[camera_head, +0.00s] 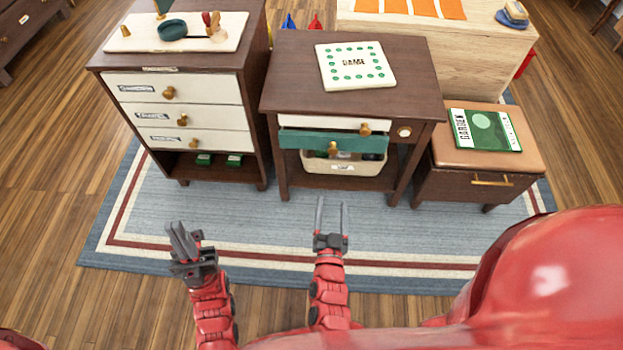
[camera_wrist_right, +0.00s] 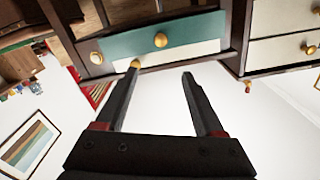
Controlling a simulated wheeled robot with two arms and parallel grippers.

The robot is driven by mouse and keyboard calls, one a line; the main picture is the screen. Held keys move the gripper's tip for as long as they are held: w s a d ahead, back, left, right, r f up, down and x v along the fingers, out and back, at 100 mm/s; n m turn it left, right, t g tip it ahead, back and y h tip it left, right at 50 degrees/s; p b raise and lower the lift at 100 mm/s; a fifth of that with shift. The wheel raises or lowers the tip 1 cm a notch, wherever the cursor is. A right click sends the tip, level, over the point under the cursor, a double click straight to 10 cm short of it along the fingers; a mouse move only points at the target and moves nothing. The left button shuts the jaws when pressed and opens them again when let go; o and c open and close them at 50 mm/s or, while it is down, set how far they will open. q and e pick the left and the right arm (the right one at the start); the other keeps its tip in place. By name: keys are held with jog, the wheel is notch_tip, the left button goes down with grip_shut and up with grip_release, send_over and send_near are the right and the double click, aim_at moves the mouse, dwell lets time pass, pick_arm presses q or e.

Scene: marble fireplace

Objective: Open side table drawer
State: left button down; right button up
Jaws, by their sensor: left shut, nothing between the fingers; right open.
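The dark brown side table (camera_head: 285,75) stands in the middle of the head view. Its front has a white drawer (camera_head: 320,123) above a green drawer (camera_head: 305,139); I cannot tell whether the green one stands slightly out. The white drawer has a gold knob (camera_head: 365,128), and the green drawer has a gold knob (camera_head: 334,149). The right wrist view shows the green drawer (camera_wrist_right: 195,34) upside down. My right gripper (camera_head: 331,202) is open and empty in front of the table, apart from the knobs. My left gripper (camera_head: 182,228) is shut and empty, lower left over the rug.
A white-drawer cabinet (camera_head: 255,60) stands left of the table, and a low brown cabinet (camera_head: 450,185) with a green book (camera_head: 485,130) stands right. A basket (camera_head: 318,165) sits below the drawers. A game board (camera_head: 355,65) lies on the table. The rug (camera_head: 260,215) in front is clear.

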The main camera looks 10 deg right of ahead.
aim_at(333, 153)
jog(key=x, duration=0.5)
jog(key=b+x, duration=0.1)
jog(key=x, duration=0.5)
jog(key=b+x, duration=0.1)
jog(key=x, duration=0.5)
jog(key=shift+w+a+f, duration=0.15)
jog(key=shift+w+f, duration=0.1)
jog(key=shift+f, duration=0.15)
grip_shut()
dwell(0.5)
